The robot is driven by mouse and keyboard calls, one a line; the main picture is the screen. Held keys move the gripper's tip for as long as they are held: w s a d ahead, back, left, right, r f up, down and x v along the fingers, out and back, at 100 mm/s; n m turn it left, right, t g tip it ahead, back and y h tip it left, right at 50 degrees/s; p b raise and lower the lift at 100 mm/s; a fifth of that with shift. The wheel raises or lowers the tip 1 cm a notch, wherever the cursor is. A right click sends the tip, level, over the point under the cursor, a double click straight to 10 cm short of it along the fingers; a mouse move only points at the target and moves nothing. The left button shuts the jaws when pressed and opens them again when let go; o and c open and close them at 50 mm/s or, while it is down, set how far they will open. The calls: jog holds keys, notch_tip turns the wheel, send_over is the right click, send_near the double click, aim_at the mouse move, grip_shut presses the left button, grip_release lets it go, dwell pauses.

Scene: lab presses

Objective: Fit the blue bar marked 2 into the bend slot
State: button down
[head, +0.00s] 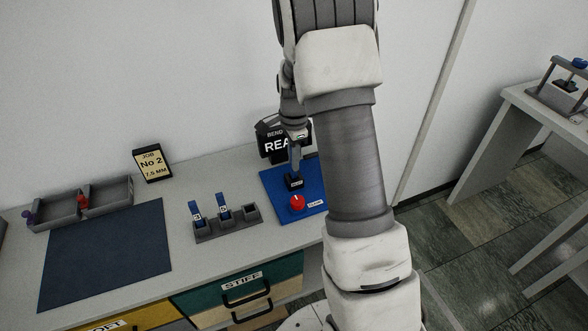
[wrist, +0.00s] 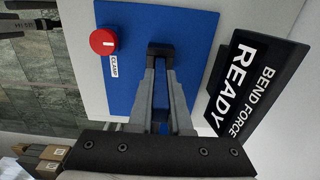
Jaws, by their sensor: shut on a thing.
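My gripper (head: 295,163) is low over the blue mat, its fingers pointing at a small black block, the bend slot (head: 293,182). In the wrist view my gripper (wrist: 160,75) is shut on a narrow blue bar (wrist: 160,97), seen edge-on between the fingers. The fingertips are right at the black slot block (wrist: 160,50). The bar's lower end and its number are hidden, so I cannot tell how deep it sits in the slot.
A red clamp knob (head: 297,202) stands on the blue mat (head: 314,192), near the slot. A black sign (wrist: 245,85) reads BEND FORCE READY. A grey rack (head: 228,228) holds two blue bars, with its right place empty. A job card (head: 152,163) says No 2.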

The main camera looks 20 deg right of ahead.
aim_at(294, 177)
jog(key=shift+f+b, duration=0.65)
jog(key=shift+f, duration=0.8)
jog(key=shift+f, duration=0.2)
jog(key=c, duration=0.8)
grip_release()
jog(key=shift+c, duration=0.2)
jog(key=shift+r, duration=0.1)
